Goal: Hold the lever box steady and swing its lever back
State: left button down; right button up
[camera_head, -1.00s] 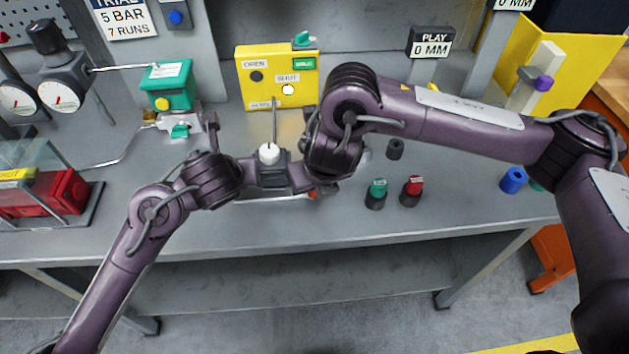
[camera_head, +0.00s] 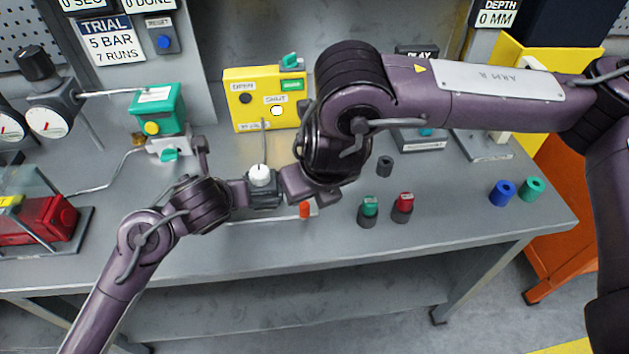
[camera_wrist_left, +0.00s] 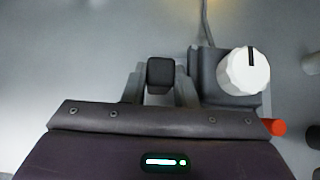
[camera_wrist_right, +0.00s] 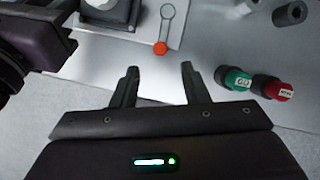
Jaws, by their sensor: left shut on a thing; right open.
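The lever box (camera_head: 263,192) is a small grey box with a white knob (camera_head: 260,175) on top, on the bench in front of the yellow panel. Its orange lever tip (camera_head: 305,210) shows at the front right in the head view. My left gripper (camera_head: 241,193) is at the box's left side. In the left wrist view, its fingers are shut on a black block (camera_wrist_left: 160,72) beside the box; the join is unclear. My right gripper (camera_wrist_right: 158,72) is open and empty. In the right wrist view, the orange tip (camera_wrist_right: 160,47) lies ahead, between the finger lines, on a thin grey lever.
Green-topped (camera_head: 369,207) and red-topped (camera_head: 403,204) plugs stand right of the box, with a dark cylinder (camera_head: 384,166) behind. The yellow panel (camera_head: 265,100) stands behind the box. Blue (camera_head: 502,192) and green (camera_head: 531,188) cylinders are far right. The bench front is clear.

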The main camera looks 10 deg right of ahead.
pick_arm(q)
jog(key=shift+f, duration=0.2)
pick_arm(e)
jog(key=shift+v, duration=2.1)
pick_arm(q)
jog(key=c, duration=1.1)
grip_release()
jog(key=shift+w, duration=0.1)
pick_arm(e)
jog(key=shift+w+f, duration=0.1)
